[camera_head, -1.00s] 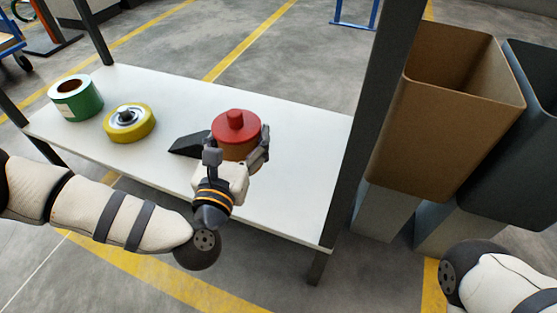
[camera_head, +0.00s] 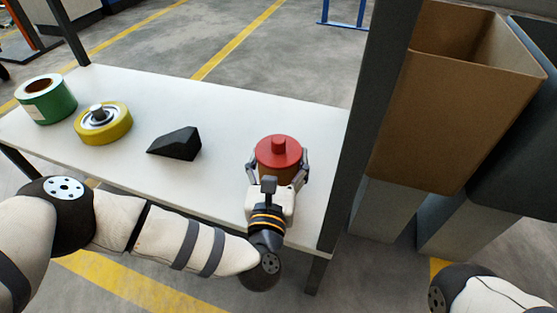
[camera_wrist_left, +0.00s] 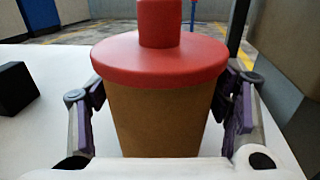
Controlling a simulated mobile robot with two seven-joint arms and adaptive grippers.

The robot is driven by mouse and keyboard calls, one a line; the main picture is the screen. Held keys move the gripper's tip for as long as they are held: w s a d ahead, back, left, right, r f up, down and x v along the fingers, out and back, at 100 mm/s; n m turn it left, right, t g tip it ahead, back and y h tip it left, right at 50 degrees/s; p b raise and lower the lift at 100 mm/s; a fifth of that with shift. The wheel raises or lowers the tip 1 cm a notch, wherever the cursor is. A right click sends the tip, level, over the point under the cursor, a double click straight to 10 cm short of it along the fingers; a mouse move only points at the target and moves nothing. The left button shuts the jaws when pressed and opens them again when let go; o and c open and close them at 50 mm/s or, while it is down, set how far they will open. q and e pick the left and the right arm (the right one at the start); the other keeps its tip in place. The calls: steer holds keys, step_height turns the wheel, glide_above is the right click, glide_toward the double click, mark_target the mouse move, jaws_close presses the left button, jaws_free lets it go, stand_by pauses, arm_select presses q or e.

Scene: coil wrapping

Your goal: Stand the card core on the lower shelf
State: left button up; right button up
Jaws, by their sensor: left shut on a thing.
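The card core (camera_wrist_left: 155,125) is a brown cardboard tube with a red plug (camera_head: 278,152) with a knob in its top. It is upright near the right end of the white lower shelf (camera_head: 300,222). My left gripper (camera_head: 278,170) is shut on it, one finger on each side, and both fingers also show in the left wrist view. The core's foot is hidden behind the gripper, so I cannot tell whether it touches the shelf. My right gripper is out of view; only part of that arm shows at the bottom right.
A black wedge (camera_head: 175,143), a yellow roll (camera_head: 103,124) and a green roll (camera_head: 45,99) stand to the left on the shelf. A dark post (camera_head: 365,130) rises at the right, with a brown bin (camera_head: 440,120) beyond it. The shelf behind the core is clear.

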arm_select(q)
steer(key=shift+f, duration=0.1)
steer(key=o, duration=1.2)
steer(key=shift+f, duration=0.1)
steer(key=shift+s+r, duration=0.25)
steer(key=shift+s, duration=0.05)
steer(key=s+p, duration=0.1)
steer(key=s, duration=0.2)
steer(key=s+a+p, duration=0.1)
steer(key=s, duration=0.3)
steer(key=s+p, duration=0.2)
steer(key=s, duration=0.2)
steer(key=shift+s+a, duration=0.15)
steer(key=shift+a, duration=0.1)
steer(key=shift+f, duration=0.1)
